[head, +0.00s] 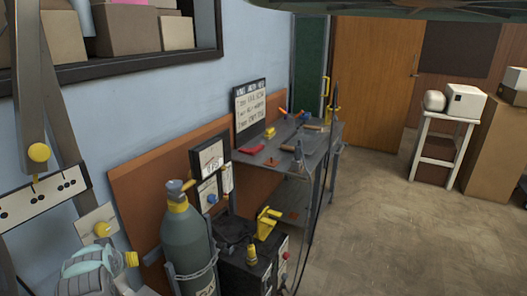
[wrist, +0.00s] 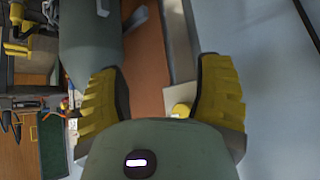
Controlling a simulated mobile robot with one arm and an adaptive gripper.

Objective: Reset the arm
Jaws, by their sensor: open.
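In the wrist view my gripper (wrist: 160,66) has its two yellow ridged fingers spread wide apart. Nothing is held between them. Behind the gap a brown board (wrist: 147,75) and a pale strip with a yellow knob (wrist: 181,110) show.
A green gas cylinder (head: 187,238) stands at the front, beside a black machine (head: 245,268) with yellow parts. Behind them is a metal worktable (head: 305,150) with tools. A wall shelf (head: 125,58) holds boxes.

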